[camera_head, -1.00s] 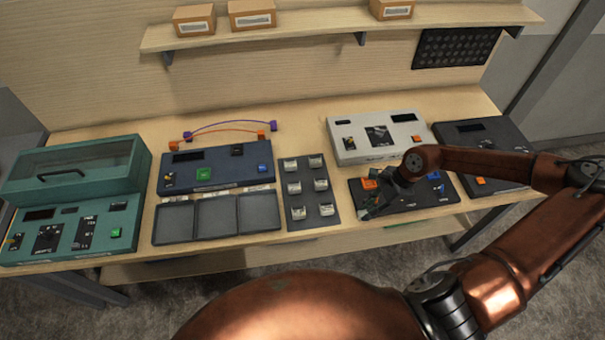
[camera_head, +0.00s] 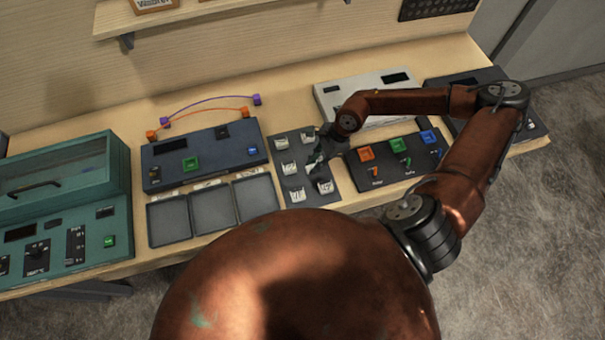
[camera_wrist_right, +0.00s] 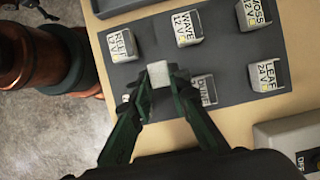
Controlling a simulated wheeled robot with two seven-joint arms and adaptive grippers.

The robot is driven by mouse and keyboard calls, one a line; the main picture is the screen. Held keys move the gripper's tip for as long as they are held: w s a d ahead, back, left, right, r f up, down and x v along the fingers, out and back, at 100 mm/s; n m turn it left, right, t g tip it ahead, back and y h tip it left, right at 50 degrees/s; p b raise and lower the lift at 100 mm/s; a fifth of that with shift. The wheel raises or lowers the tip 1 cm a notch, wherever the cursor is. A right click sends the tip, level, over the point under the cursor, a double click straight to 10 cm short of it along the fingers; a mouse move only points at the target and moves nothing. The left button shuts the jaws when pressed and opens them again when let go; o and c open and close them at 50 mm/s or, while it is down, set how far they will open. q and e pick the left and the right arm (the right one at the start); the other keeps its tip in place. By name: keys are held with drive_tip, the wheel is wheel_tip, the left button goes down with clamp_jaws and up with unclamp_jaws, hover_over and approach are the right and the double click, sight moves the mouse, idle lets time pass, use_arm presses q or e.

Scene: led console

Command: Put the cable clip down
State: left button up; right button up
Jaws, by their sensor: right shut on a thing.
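My right gripper (camera_head: 316,156) is over the dark grey rack (camera_head: 278,203) of labelled pale blocks. In the right wrist view, its dark green fingers (camera_wrist_right: 159,82) are closed on a small pale grey block, which I take to be the cable clip (camera_wrist_right: 159,73). The clip sits between the fingertips, above the rack's surface among the labelled blocks. I cannot tell whether it touches the rack. In the head view the clip is too small and hidden to make out. My left gripper is not in view.
Labelled blocks surround the fingertips, such as WAVE (camera_wrist_right: 185,28), LEAF (camera_wrist_right: 267,75) and one partly hidden block (camera_wrist_right: 204,90). Empty shallow trays (camera_head: 213,213) lie left of the rack. A dark console with coloured buttons (camera_head: 398,160) lies to the right, and a blue-grey console (camera_head: 215,155) behind the trays.

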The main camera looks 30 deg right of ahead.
sight(309, 169)
drive_tip(key=a+f, duration=0.1)
drive_tip(key=f, duration=0.1)
drive_tip(key=a+f+p, duration=0.1)
drive_tip(key=a, duration=0.1)
drive_tip(key=shift+w+f, duration=0.2)
drive_tip(key=shift+f, duration=0.4)
drive_tip(key=shift+w+a+f, duration=0.2)
drive_tip(key=shift+w+a, duration=0.05)
wheel_tip(309, 169, down, 4)
drive_tip(key=shift+a+r, duration=0.1)
drive_tip(key=shift+r, duration=0.15)
drive_tip(key=shift+f, duration=0.25)
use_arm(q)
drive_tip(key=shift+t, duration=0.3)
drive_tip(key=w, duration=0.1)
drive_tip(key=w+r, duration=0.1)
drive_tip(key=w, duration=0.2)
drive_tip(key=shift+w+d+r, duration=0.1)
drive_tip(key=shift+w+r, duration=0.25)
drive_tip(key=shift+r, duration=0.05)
use_arm(e)
drive_tip(key=o, duration=0.5)
drive_tip(key=shift+r, duration=0.1)
